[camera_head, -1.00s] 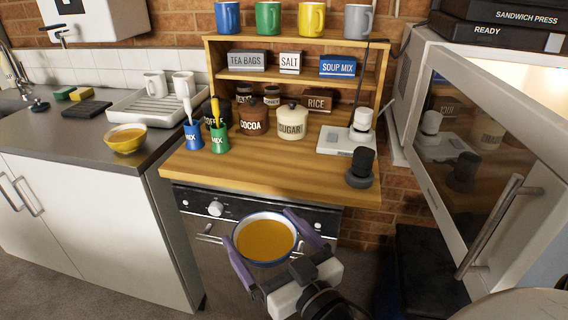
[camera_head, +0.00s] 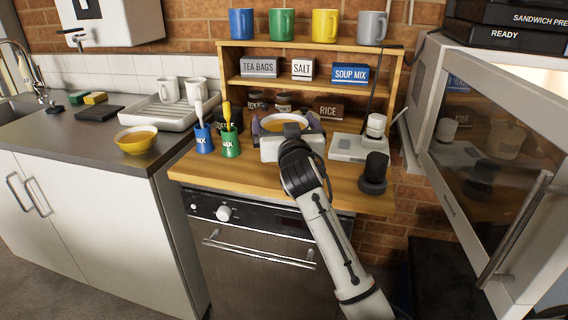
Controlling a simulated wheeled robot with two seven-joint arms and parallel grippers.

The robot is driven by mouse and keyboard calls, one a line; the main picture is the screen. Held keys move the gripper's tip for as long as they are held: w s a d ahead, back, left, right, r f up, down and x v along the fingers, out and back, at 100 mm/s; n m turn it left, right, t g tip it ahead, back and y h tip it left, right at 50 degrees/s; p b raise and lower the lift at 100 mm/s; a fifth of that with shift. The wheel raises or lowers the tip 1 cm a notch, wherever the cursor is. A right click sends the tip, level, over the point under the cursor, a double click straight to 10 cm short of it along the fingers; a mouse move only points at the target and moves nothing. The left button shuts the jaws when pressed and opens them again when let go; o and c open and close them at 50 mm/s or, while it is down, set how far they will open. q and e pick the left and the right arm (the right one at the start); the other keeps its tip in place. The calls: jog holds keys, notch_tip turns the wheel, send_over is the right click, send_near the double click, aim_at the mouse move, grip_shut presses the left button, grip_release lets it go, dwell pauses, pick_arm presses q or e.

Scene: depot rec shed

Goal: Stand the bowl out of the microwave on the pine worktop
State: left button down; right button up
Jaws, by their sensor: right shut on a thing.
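The bowl (camera_head: 284,117) of orange soup is over the back part of the pine worktop (camera_head: 262,176), in front of the shelf. My right gripper (camera_head: 287,123) is shut on the bowl, its purple fingers at either side. The hand hides the bowl's underside, so I cannot tell whether it touches the wood. The microwave (camera_head: 431,90) is at the right with its door (camera_head: 488,160) swung open. My left gripper is not in view.
Blue (camera_head: 204,139) and green (camera_head: 230,144) utensil pots stand left of the bowl. A white scale (camera_head: 352,148) and a dark round object (camera_head: 374,172) stand to the right. The worktop's front strip is clear. Another yellow bowl (camera_head: 137,147) sits on the grey counter.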

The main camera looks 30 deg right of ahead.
notch_tip(320, 180, down, 8)
jog(key=shift+f+b, duration=0.1)
jog(key=shift+b, duration=0.6)
jog(key=o, duration=1.4)
jog(key=shift+f, duration=0.15)
jog(key=shift+c, duration=0.2)
jog(key=v, duration=0.7)
jog(key=shift+s+a, duration=0.15)
jog(key=shift+s, duration=0.1)
